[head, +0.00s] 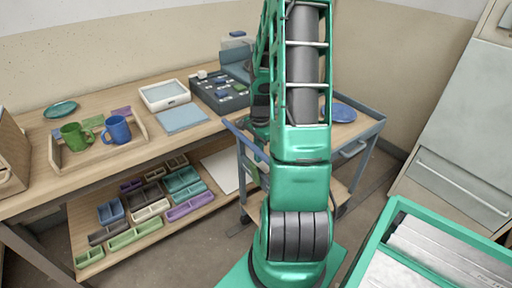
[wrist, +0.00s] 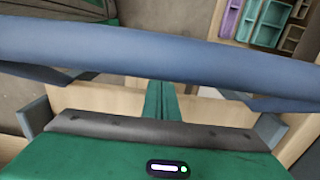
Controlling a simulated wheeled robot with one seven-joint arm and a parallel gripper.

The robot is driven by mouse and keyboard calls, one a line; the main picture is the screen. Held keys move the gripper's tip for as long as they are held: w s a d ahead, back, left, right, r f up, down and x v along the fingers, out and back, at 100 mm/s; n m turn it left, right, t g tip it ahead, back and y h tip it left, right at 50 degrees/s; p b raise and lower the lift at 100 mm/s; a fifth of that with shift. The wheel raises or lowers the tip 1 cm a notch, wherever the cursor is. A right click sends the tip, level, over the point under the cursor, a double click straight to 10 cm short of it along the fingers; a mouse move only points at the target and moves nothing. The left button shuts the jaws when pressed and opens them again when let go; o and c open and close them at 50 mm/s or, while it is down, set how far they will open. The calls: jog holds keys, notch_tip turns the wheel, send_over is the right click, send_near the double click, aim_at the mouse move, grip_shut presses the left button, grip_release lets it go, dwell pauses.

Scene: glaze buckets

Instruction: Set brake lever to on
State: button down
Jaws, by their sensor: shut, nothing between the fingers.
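The blue-grey cart (head: 368,137) stands behind my arm in the head view, partly hidden by it. A thick blue rail (wrist: 160,50), apparently the cart's, crosses the whole wrist view close to the camera. My gripper (wrist: 160,98) shows in the wrist view with its two green fingers together and nothing between them. The fingertips reach up to the rail's lower edge in the picture; I cannot tell whether they touch it. In the head view my gripper is hidden by my arm. I cannot make out the brake lever in either view.
A wooden workbench (head: 40,180) with mugs, trays and a lower shelf of coloured bins stands at left. A blue plate (head: 338,112) lies on the cart. A green-rimmed crate (head: 392,215) is at lower right, a grey cabinet (head: 460,120) behind it. Floor shows between cart and cabinet.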

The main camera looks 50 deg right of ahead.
jog(key=shift+f, duration=0.7)
jog(key=shift+w+a, duration=0.15)
jog(key=shift+a, duration=0.85)
notch_tip(320, 180, up, 10)
jog(key=a, duration=0.1)
jog(key=shift+w+f, duration=0.15)
jog(key=shift+w, duration=0.1)
jog(key=shift+a, duration=0.1)
